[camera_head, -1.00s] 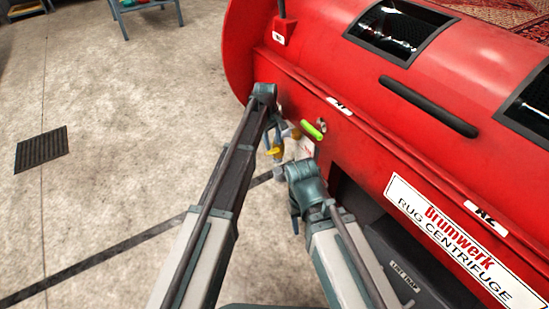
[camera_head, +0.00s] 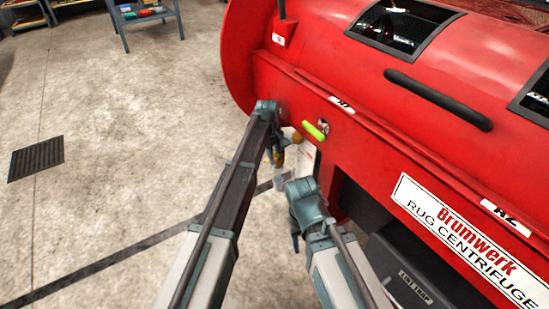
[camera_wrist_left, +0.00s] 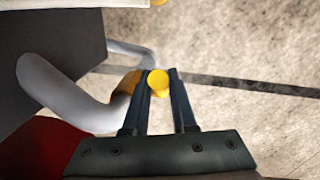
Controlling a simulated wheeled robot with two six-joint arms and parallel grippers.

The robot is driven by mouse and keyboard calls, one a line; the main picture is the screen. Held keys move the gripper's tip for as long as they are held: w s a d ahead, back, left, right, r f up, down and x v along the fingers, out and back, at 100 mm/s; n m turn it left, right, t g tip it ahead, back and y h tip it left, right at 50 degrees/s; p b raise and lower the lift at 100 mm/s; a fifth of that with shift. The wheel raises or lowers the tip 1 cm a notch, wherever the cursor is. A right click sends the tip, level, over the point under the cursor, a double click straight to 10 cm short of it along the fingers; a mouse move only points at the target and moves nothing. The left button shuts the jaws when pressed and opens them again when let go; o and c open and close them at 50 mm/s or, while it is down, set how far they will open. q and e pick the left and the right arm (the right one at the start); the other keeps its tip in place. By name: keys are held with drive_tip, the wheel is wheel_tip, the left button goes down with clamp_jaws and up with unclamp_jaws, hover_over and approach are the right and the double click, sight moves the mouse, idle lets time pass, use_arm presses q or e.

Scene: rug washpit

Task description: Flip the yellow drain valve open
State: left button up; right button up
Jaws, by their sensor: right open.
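The yellow drain valve (camera_head: 279,158) is low beside the red machine's front, partly hidden by my left gripper in the head view. In the left wrist view its round yellow end (camera_wrist_left: 158,79) sits between the tips of my left gripper (camera_wrist_left: 160,77), with a finger close on each side. More yellow (camera_wrist_left: 129,83) shows behind the left finger, near a curved grey pipe (camera_wrist_left: 60,95). My left gripper (camera_head: 275,155) points down at the valve in the head view. My right gripper (camera_head: 296,240) hangs lower, apart from the valve; its fingers are mostly hidden.
The red rug centrifuge (camera_head: 330,80) fills the right side. A green handle (camera_head: 314,131) sticks out near the valve. A dark lint trap box (camera_head: 415,285) is at lower right. A floor grate (camera_head: 36,159) and open concrete floor lie left.

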use_arm(q)
clamp_jaws()
idle(1.0)
drive_tip(key=shift+w+a+r, duration=0.1)
drive_tip(key=shift+w+r, duration=0.1)
drive_tip(key=shift+w, duration=0.1)
drive_tip(key=w+g+h, duration=0.1)
drive_tip(key=w+a+r+g+h, duration=0.1)
drive_tip(key=g, duration=0.1)
drive_tip(key=shift+w+a, duration=0.2)
drive_tip(key=shift+a, duration=0.05)
drive_tip(key=shift+w+a+r+g+h, duration=0.25)
drive_tip(key=shift+w+a+g+h, duration=0.1)
drive_tip(key=shift+g+h, duration=0.25)
drive_tip(key=shift+r, duration=0.15)
drive_tip(key=shift+s, duration=0.1)
